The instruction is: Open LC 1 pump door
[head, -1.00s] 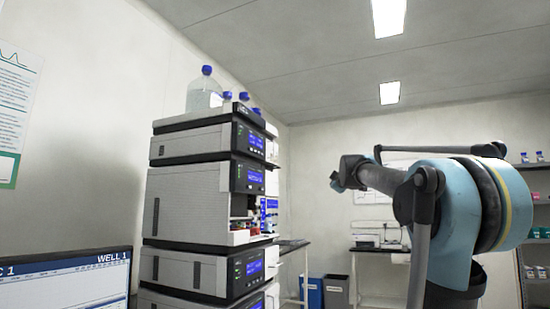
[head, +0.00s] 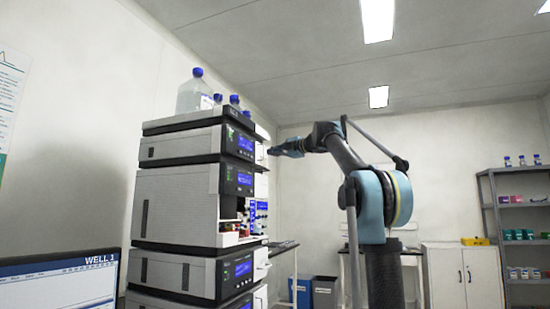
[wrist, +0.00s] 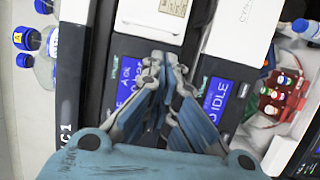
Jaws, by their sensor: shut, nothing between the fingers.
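The LC stack (head: 180,207) stands left of centre in the head view, a column of grey modules with dark fronts and blue displays. A partly cut-off label ending in "C1" (wrist: 66,140) shows in the wrist view. My gripper (head: 271,151) is beside the right-hand front of the stack, level with the upper modules. In the wrist view my gripper (wrist: 165,62) is shut and empty, its tips over the front between two lit displays, one reading IDLE (wrist: 216,98). White front panels (wrist: 240,28) lie beyond the tips. I cannot tell which panel is the pump door, or whether the tips touch.
Blue-capped bottles (head: 195,93) stand on top of the stack. An open bay with a red vial rack (wrist: 282,95) lies beside the displays. A monitor (head: 62,282) is at the lower left. Shelves (head: 520,202) and a white cabinet (head: 461,274) stand at the right.

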